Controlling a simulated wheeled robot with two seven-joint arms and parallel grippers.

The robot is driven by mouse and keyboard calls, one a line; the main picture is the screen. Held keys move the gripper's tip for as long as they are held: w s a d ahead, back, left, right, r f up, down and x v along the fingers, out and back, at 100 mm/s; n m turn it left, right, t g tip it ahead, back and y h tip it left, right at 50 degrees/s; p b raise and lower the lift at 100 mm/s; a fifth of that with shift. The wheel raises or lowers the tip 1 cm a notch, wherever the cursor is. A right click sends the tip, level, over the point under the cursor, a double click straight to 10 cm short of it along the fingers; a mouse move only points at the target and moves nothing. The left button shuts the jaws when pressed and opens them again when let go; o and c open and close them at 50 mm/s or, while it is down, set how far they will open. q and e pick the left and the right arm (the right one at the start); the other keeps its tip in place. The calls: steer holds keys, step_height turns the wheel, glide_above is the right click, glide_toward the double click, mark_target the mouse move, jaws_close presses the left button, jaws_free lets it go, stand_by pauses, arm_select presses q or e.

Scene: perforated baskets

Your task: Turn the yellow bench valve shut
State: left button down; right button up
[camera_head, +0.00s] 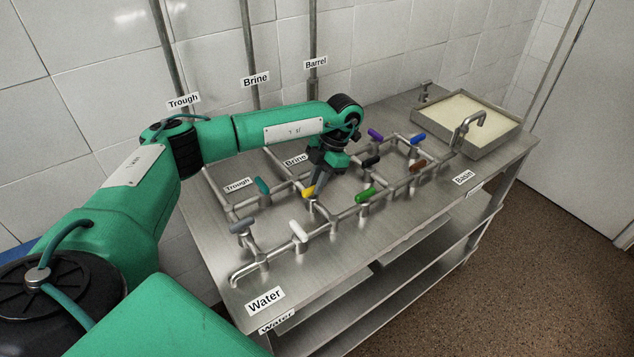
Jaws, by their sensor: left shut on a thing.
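The yellow valve handle (309,192) sits on the pipework on the steel bench, left of the green handle. My left gripper (316,183) reaches down over it from above, with its fingers at the yellow handle, and is shut on it. The gripper and wrist hide part of the handle and the pipe behind it. The handle lies slanted, its visible end towards the lower left. My right gripper is not in the view.
Other handles stand close by: teal (262,185), white (298,231), grey (241,226), green (365,195), black (371,160), brown (418,165), purple (375,135) and blue (417,139). A basin (501,137) of pale liquid is at the right end. The bench (330,257) front is clear.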

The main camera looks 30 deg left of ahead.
arm_select(q)
steer(key=shift+r, duration=0.1)
steer(key=c, duration=1.4)
jaws_free()
steer(key=b+v, duration=0.1)
steer(key=v, duration=1.2)
steer(key=shift+w+r, duration=0.15)
steer(key=shift+r, duration=0.2)
steer(key=shift+f, duration=0.1)
